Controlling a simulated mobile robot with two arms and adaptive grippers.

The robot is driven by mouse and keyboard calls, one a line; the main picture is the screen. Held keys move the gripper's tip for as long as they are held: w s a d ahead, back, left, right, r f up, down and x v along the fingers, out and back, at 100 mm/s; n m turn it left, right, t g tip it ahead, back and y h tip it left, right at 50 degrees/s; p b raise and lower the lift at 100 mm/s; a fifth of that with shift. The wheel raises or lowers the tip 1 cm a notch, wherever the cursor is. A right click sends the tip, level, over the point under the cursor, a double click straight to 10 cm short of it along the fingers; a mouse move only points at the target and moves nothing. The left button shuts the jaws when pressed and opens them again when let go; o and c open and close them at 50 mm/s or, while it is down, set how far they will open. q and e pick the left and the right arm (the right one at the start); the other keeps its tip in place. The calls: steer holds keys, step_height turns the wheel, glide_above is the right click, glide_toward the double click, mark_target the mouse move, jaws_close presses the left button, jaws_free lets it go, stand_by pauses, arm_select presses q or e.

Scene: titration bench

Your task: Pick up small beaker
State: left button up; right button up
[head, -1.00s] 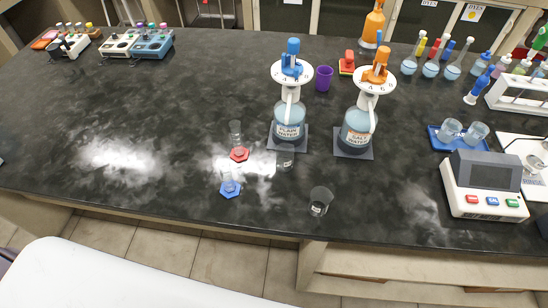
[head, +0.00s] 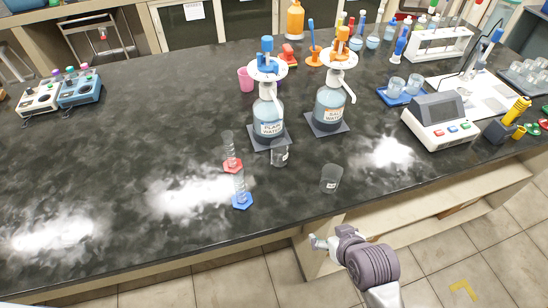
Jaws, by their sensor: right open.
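Another clear beaker (head: 279,153) stands in front of the plain water bottle (head: 268,115). I cannot tell from the picture which one the task names. My right gripper (head: 314,242) is open and empty, off the bench's front edge, below and slightly left of the front beaker and apart from it. My left gripper is not in view.
Two cylinders stand on a red base (head: 232,166) and a blue base (head: 242,201), left of the beakers. The salt water bottle (head: 328,108) stands behind. A scale-like device (head: 440,121) and a blue tray (head: 386,98) with beakers are at right.

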mark_target(283, 153)
steer(key=w+a+r+t, duration=0.1)
steer(key=w+r, duration=0.1)
steer(key=w+a+r+t+y, duration=0.1)
steer(key=w+a+r, duration=0.1)
steer(key=w+r, duration=0.1)
steer(key=w+a+r+t, duration=0.1)
steer(key=w+r, duration=0.1)
steer(key=r, duration=0.1)
steer(key=shift+w+a+r+n+y, duration=0.15)
steer(key=shift+a+n+y, duration=0.1)
steer(key=shift+n+y, duration=0.15)
steer(key=w+a, duration=0.2)
steer(key=w, duration=0.1)
steer(key=w+a+t, duration=0.1)
steer(key=w+a, duration=0.1)
steer(key=w, duration=0.1)
steer(key=w+a+t+y, duration=0.1)
steer(key=w+a, duration=0.1)
steer(key=w, duration=0.2)
steer(key=shift+w+a+r+n, duration=0.1)
steer(key=shift+a+n, duration=0.1)
steer(key=shift+n, duration=0.1)
steer(key=shift+p+x, duration=0.45)
steer(key=shift+x, duration=0.35)
steer(key=x, duration=0.4)
steer(key=shift+w+a+p, duration=0.15)
steer(key=shift+a+p, duration=0.05)
steer(key=shift+p, duration=0.1)
steer(key=c, duration=1.2)
steer(key=shift+c, duration=0.4)
